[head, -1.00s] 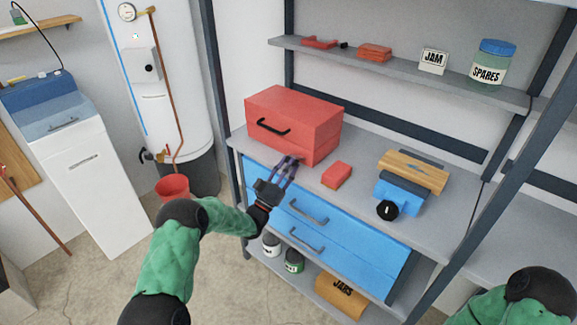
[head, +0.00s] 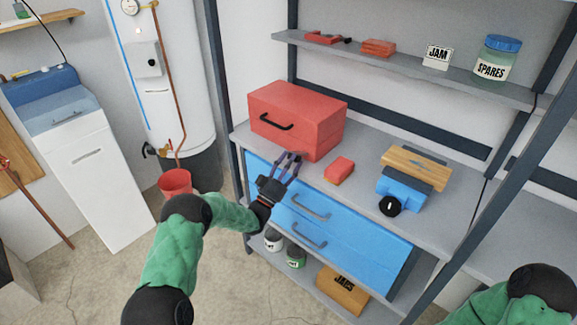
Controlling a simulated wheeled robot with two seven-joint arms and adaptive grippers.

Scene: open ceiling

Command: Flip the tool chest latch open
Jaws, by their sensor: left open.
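The red tool chest (head: 297,125) stands on the shelf unit's grey worktop. A black handle-shaped bar (head: 277,121) is on its front face; I cannot make out a separate latch. My left gripper (head: 289,161) is open and empty, its fingers pointing up toward the lower front edge of the chest, below and right of the bar. The fingertips overlap that edge in the picture; I cannot tell whether they touch it. My right arm shows at the bottom right, but its gripper is outside the picture.
A small red block (head: 339,170) lies right of the chest. A blue and wooden tool (head: 402,182) sits farther right. Blue drawers (head: 330,222) are below the worktop. A red bucket (head: 175,183) stands at left.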

